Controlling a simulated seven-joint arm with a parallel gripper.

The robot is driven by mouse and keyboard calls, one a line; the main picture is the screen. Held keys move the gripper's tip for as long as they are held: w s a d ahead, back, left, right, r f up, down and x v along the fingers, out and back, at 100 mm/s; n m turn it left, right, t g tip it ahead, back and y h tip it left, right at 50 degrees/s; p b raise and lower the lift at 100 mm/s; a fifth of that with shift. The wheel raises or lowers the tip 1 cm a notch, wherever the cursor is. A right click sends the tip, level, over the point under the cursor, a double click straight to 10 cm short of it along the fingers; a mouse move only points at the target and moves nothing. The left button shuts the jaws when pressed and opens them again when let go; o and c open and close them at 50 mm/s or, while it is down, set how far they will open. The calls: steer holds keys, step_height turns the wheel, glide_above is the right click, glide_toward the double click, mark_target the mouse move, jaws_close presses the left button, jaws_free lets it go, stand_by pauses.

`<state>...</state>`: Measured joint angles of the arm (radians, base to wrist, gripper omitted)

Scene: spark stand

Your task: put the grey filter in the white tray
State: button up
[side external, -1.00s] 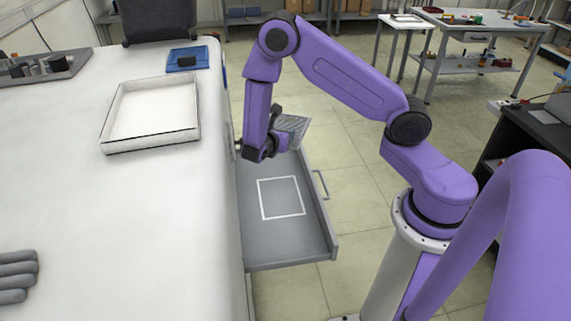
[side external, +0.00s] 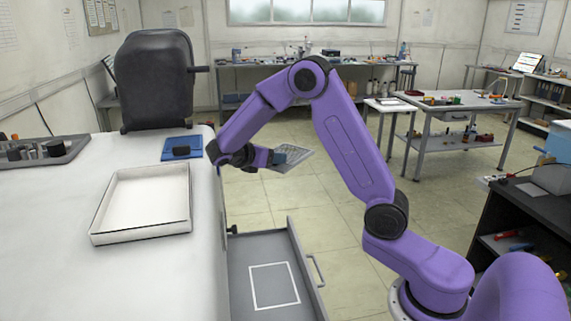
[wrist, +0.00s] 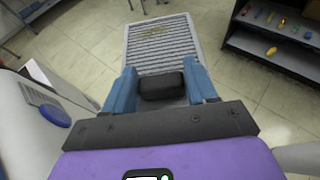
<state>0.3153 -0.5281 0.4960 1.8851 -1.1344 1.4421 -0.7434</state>
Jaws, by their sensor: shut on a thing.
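The grey filter (side external: 297,158) is a flat rectangular panel with a ribbed face. My gripper (side external: 279,157) is shut on its near end and holds it in the air to the right of the white bench, above the level of the open drawer. In the wrist view the filter (wrist: 162,42) extends forward from between the blue fingers of my gripper (wrist: 162,88), with a black block on its near end. The white tray (side external: 140,232) lies on the bench to the left of my gripper, and it is empty.
An open grey drawer (side external: 242,291) with a white outlined rectangle on its floor juts from the bench below my arm. A blue pad (side external: 183,140) with a black block lies behind the tray.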

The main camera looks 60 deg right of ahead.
mark_target(143, 221)
steer(key=w+a+r+n+t, duration=0.1)
steer(key=w+a+r+t, duration=0.1)
steer(key=a, duration=0.4)
steer(key=w+a+r+n+t, duration=0.2)
steer(key=a+r, duration=0.1)
steer(key=a, duration=0.3)
steer(key=w+a+r+n+t+y, duration=0.1)
steer(key=w+a+r+n, duration=0.1)
steer(key=a, duration=0.4)
steer(key=shift+w+a+r+t, duration=0.15)
steer(key=shift+w+r+t, duration=0.15)
steer(key=shift+t, duration=0.1)
steer(key=s+a+r+n+t+y, duration=0.1)
steer(key=a+r+n+t, duration=0.1)
steer(key=a, duration=0.8)
steer(key=s+a+r+n+t+y, duration=0.1)
steer(key=s+a+n+t+y, duration=0.1)
steer(key=a, duration=0.7)
steer(key=shift+w+f, duration=0.15)
steer(key=shift+f, duration=3.15)
steer(key=shift+f, duration=0.5)
steer(key=o, duration=1.1)
steer(key=shift+o, duration=0.2)
